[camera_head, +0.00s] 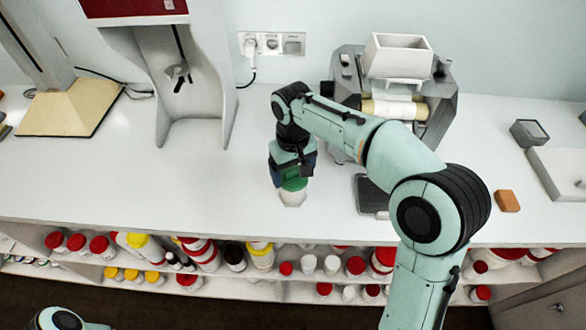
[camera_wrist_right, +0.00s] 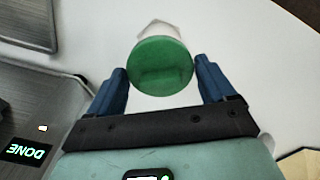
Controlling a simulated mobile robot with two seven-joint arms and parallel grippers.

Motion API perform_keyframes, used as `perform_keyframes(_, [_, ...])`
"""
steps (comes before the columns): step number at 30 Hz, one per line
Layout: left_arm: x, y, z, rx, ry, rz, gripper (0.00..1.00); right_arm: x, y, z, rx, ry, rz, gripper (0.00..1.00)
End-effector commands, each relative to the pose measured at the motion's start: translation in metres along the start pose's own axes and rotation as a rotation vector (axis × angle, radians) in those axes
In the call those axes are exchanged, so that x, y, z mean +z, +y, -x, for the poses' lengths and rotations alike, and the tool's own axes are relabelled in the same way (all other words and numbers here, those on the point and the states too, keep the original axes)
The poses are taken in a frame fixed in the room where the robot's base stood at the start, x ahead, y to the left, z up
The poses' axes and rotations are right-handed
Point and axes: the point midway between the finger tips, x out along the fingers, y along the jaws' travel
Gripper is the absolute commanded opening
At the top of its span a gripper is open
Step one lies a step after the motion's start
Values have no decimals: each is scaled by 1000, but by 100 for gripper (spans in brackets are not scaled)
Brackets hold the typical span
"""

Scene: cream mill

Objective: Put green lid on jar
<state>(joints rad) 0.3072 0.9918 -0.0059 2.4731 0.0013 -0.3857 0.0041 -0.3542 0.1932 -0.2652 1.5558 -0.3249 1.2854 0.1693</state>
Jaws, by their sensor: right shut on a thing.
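The white jar (camera_head: 292,198) stands on the white counter near its front edge, below my right gripper. The green lid (camera_head: 294,183) is at the jar's mouth, and it also shows as a round green disc in the right wrist view (camera_wrist_right: 160,65). My right gripper (camera_head: 291,178) points down with its blue fingers on either side of the lid, shut on it. In the wrist view, part of the white jar (camera_wrist_right: 158,28) shows past the lid. Whether the lid is fully seated cannot be told. My left gripper is not in view.
A grey mill machine (camera_head: 440,100) with a white hopper (camera_head: 398,56) stands behind my right arm. A dark tray (camera_head: 372,195) lies right of the jar, an orange block (camera_head: 507,201) farther right. Shelves below hold several jars. The counter left of the jar is clear.

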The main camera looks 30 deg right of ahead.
Motion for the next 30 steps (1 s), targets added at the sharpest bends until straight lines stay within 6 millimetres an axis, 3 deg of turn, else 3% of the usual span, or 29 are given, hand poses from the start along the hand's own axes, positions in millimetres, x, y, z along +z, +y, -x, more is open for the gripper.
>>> perform_keyframes(27, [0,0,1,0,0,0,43,0,0,-3,0,0,0,55])
perform_keyframes(28, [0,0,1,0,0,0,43,0,0,-3,0,0,0,93])
perform_keyframes(29, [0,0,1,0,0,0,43,0,0,-3,0,0,0,100])
perform_keyframes(30, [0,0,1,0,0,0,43,0,0,-3,0,0,0,100])
